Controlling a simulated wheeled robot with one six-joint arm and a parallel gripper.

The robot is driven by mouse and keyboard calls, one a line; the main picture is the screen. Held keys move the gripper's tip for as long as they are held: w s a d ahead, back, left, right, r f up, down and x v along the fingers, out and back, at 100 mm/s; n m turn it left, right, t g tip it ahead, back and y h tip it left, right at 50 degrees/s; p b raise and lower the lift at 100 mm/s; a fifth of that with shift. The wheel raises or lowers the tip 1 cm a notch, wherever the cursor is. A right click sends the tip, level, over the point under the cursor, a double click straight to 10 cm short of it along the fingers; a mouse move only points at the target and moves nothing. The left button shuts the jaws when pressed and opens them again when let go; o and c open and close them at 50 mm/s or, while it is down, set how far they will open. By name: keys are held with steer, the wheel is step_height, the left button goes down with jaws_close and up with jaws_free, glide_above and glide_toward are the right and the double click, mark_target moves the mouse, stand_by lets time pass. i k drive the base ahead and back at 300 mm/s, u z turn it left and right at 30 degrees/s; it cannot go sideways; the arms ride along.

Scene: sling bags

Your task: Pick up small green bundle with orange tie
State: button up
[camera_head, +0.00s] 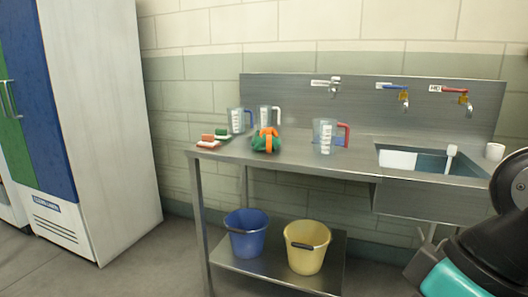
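The small green bundle with an orange tie (266,141) lies on the steel counter, left of its middle. Its orange strap loops over the green body. A measuring jug stands close behind it. My arm shows at the lower right edge, well to the right of the bundle and nearer to the camera. The fingers of my gripper cannot be made out in this view.
Measuring jugs (324,136) stand on the counter (230,153), and brushes (207,141) lie at its left end. A sink (430,162) is at the right. Blue (246,240) and yellow (306,250) buckets stand on the lower shelf. A tall cabinet (100,110) is at the left.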

mark_target(268, 140)
steer(key=u, duration=0.65)
steer(key=i, duration=0.35)
steer(key=u, duration=0.95)
steer(key=i, duration=1.35)
steer(key=z, duration=0.85)
steer(key=i, duration=0.75)
steer(key=z, duration=0.8)
